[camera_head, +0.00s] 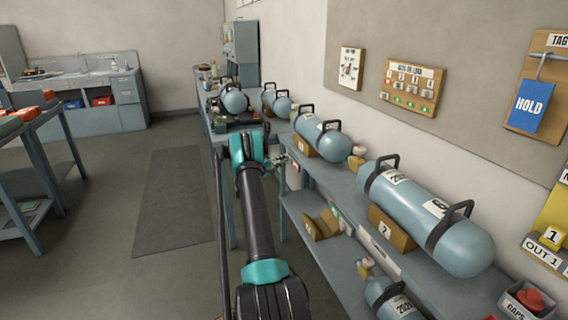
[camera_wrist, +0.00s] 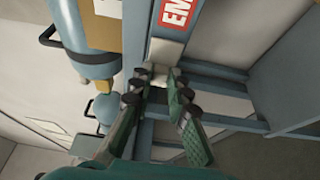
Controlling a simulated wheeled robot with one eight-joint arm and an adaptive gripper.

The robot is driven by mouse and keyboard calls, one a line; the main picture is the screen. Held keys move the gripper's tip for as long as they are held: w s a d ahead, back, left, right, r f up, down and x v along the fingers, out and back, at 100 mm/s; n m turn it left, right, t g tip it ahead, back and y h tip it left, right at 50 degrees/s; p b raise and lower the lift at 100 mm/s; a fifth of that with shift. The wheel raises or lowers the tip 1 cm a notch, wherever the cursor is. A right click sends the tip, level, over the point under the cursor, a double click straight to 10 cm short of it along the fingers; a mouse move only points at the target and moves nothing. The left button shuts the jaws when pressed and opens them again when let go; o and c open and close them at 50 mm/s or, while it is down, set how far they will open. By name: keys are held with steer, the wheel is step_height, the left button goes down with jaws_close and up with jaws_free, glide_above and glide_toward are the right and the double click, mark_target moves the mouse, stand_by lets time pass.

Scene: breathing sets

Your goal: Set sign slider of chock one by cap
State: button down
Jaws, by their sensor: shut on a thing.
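In the wrist view, my gripper (camera_wrist: 166,88) is shut on a small pale cap (camera_wrist: 158,74) at the end of a sign strip. A red sign panel (camera_wrist: 175,13) with the white letters "EM" shows just beyond the cap, set along a blue shelf edge. A tan chock (camera_wrist: 101,28) shows at the upper left under a blue cylinder (camera_wrist: 62,20). In the head view my arm reaches to the shelf's near side, and the fingertips and cap are mostly hidden behind it.
The shelf bench (camera_head: 335,180) carries several blue cylinders, one large in front (camera_head: 425,215). A tan chock marked "?" (camera_head: 391,228) sits under it. A blue HOLD tag (camera_head: 530,105) hangs on the wall. Open floor with a dark mat (camera_head: 175,200) lies left of my arm.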

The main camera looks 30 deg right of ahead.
steer(key=shift+w, duration=0.2)
steer(key=c, duration=1.4)
jaws_free()
steer(key=shift+c, duration=0.2)
steer(key=shift+a, duration=0.1)
steer(key=s+a, duration=0.2)
steer(key=a, duration=0.9)
steer(key=shift+a, duration=0.35)
